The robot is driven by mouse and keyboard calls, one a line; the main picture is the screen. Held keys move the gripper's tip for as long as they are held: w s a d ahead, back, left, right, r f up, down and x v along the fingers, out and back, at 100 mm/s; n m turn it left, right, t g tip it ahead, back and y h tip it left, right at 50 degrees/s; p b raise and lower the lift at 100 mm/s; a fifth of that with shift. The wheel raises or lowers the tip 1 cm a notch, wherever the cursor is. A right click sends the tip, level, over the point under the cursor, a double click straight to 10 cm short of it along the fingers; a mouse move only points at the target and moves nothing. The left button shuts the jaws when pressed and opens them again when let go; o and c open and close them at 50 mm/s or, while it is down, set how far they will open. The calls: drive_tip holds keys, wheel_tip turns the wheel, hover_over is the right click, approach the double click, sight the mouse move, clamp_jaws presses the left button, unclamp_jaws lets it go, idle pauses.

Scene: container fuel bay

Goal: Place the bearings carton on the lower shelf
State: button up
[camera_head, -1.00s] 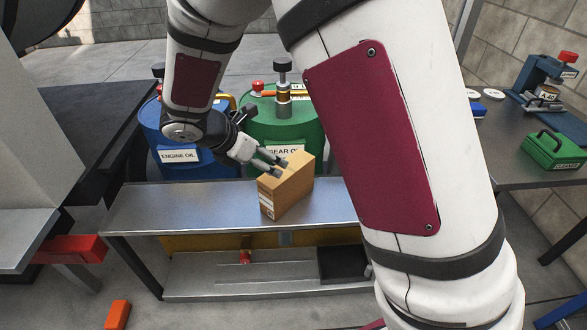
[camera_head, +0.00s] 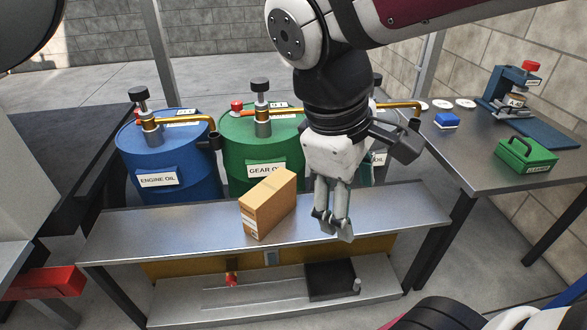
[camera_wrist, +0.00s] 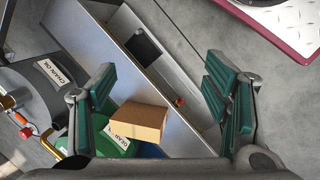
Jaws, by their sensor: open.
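The bearings carton (camera_head: 268,204), a brown cardboard box with a white label on its narrow side, stands on the upper steel shelf (camera_head: 388,212) in the head view. It also shows in the wrist view (camera_wrist: 139,122), below and between the fingers. My gripper (camera_head: 334,228) is to the right of the carton, apart from it, fingers pointing down above the upper shelf's front part. It is open and empty, its green-padded fingers wide apart in the wrist view (camera_wrist: 168,95). The lower shelf (camera_head: 190,306) lies beneath, near the floor.
On the lower shelf are a black tray (camera_head: 331,281) at the right and a small red item (camera_head: 231,279). Blue (camera_head: 168,160) and green (camera_head: 240,135) oil drums stand behind the bench. A side table (camera_head: 470,165) at right holds a green box (camera_head: 526,155).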

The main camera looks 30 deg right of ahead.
drive_tip(key=s+a+m+y, duration=0.2)
drive_tip(key=s+m, duration=0.3)
drive_tip(key=s, duration=0.4)
drive_tip(key=shift+s+a+f+y, duration=0.25)
drive_tip(key=shift+a+y, duration=0.15)
drive_tip(key=shift+a, duration=0.15)
drive_tip(key=o, duration=0.3)
drive_tip(key=shift+s+a+m, duration=0.3)
drive_tip(key=shift+s+m, duration=0.05)
drive_tip(key=shift+m, duration=0.15)
drive_tip(key=shift+o, duration=0.2)
drive_tip(key=w+m+g, duration=0.1)
drive_tip(key=w+m, duration=0.2)
drive_tip(key=w, duration=0.6)
drive_tip(key=m+t+h, duration=0.4)
drive_tip(key=m+h, duration=0.5)
drive_tip(key=h, duration=0.3)
approach(258, 191)
drive_tip(key=x, duration=0.7)
drive_tip(key=shift+d, duration=0.1)
drive_tip(key=b+x, duration=0.2)
drive_tip(key=x, duration=0.3)
drive_tip(key=shift+f+b, duration=0.1)
drive_tip(key=shift+b, duration=0.3)
drive_tip(key=shift+c, duration=0.6)
